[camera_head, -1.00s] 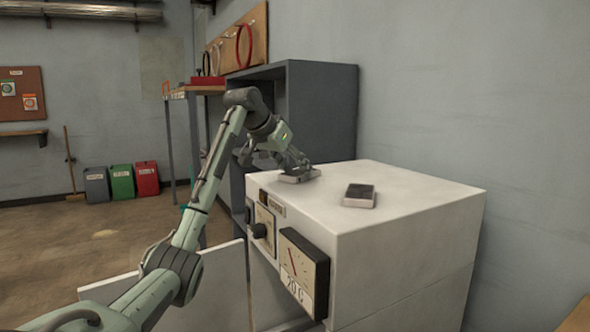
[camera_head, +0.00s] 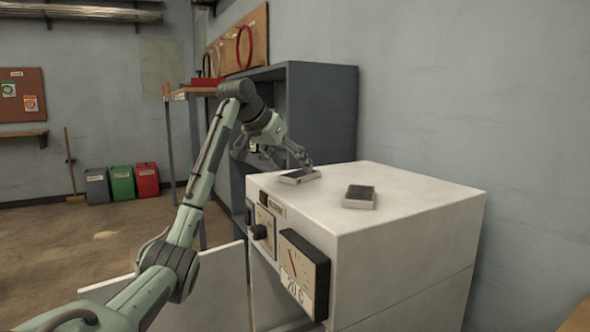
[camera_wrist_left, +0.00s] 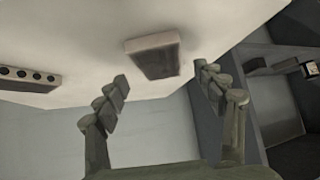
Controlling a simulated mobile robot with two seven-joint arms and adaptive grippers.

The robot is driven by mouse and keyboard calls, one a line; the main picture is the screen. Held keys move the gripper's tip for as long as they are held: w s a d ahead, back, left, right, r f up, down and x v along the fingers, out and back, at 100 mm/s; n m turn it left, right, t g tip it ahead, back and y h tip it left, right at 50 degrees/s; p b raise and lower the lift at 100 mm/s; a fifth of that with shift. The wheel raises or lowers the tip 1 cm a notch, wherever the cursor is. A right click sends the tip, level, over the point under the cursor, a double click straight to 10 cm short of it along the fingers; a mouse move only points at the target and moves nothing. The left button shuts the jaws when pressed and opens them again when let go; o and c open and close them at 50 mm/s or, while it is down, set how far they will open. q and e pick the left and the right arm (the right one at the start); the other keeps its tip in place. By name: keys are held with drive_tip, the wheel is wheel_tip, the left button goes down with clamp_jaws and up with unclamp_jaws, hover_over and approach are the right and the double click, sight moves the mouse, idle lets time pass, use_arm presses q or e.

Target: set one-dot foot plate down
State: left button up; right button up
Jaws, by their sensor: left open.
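A flat grey foot plate (camera_head: 300,177) lies on top of the white cabinet (camera_head: 415,206), near its left back edge. In the left wrist view this plate (camera_wrist_left: 153,57) lies beyond and between the spread fingers; no dot can be made out on it. My left gripper (camera_head: 290,158) is open and empty just above and behind the plate, and its fingers (camera_wrist_left: 161,78) appear clear of it. A second plate (camera_head: 359,197) lies to the right on the same top. In the wrist view a piece with several dark dots (camera_wrist_left: 28,78) shows at the left. My right gripper is out of view.
The white cabinet has a dial gauge (camera_head: 303,273) and a knob on its front. A dark grey shelf unit (camera_head: 325,115) stands close behind the left arm. The right part of the cabinet top is bare.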

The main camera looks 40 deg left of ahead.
use_arm(q)
drive_tip(key=v, duration=0.9)
drive_tip(key=shift+s+r, duration=0.2)
drive_tip(key=shift+r, duration=0.05)
drive_tip(key=shift+f, duration=0.15)
